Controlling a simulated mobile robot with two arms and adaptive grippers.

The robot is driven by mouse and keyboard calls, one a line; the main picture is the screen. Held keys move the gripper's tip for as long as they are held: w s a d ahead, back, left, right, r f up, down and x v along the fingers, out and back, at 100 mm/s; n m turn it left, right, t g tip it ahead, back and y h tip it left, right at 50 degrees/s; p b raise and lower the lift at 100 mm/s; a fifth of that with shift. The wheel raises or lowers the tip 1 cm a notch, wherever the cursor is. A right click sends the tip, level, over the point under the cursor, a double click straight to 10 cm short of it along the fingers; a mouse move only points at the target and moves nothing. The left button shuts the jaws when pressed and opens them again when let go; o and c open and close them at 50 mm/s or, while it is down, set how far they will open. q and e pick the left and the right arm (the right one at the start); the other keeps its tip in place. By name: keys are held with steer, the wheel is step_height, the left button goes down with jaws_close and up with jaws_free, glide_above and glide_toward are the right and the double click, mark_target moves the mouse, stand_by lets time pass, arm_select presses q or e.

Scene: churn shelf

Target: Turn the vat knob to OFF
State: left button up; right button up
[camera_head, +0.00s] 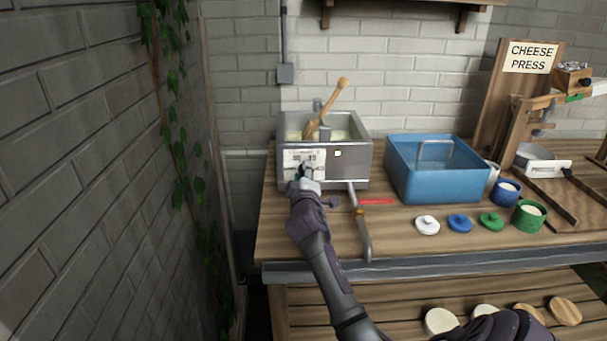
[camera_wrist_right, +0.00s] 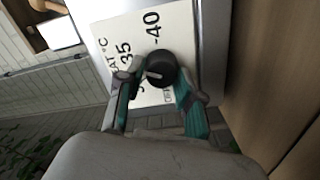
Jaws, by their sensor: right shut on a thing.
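The steel vat (camera_head: 350,175) stands on the wooden bench with a wooden-handled paddle leaning in it. Its white label panel (camera_head: 290,160) faces front. In the right wrist view the panel (camera_wrist_right: 135,35) shows 35 and -40, and the round black vat knob (camera_wrist_right: 162,68) has a light pointer line. My right gripper (camera_head: 305,172) is at the panel in the head view. In the wrist view its two teal-padded fingers (camera_wrist_right: 157,88) are shut on the knob, one on each side. The OFF mark cannot be made out. My left gripper is not in view.
A blue tub (camera_head: 438,181) stands right of the vat. A pipe with a tap (camera_head: 360,215) comes down in front of the vat. White, blue and green lids (camera_head: 459,223) lie near the bench's front edge. A brick wall (camera_head: 90,180) is close on the left.

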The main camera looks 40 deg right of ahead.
steer(key=n+p, duration=0.1)
steer(key=n, duration=0.1)
steer(key=shift+n+p, duration=0.3)
steer(key=shift+p, duration=0.1)
steer(key=n+p, duration=0.1)
steer(key=n, duration=0.1)
steer(key=shift+n+p, duration=0.35)
steer(key=shift+n, duration=0.05)
steer(key=n+p, duration=0.3)
steer(key=n, duration=0.3)
steer(key=shift+f+p, duration=0.1)
steer(key=shift+p, duration=0.25)
steer(key=n+p, duration=0.4)
steer(key=n, duration=0.2)
steer(key=shift+s+f+n, duration=0.1)
steer(key=shift+n, duration=0.2)
steer(key=n+p, duration=0.2)
steer(key=n, duration=0.1)
steer(key=shift+d, duration=0.1)
steer(key=shift+s+f+n+p, duration=0.15)
steer(key=shift+n+p, duration=0.5)
steer(key=shift+n, duration=0.55)
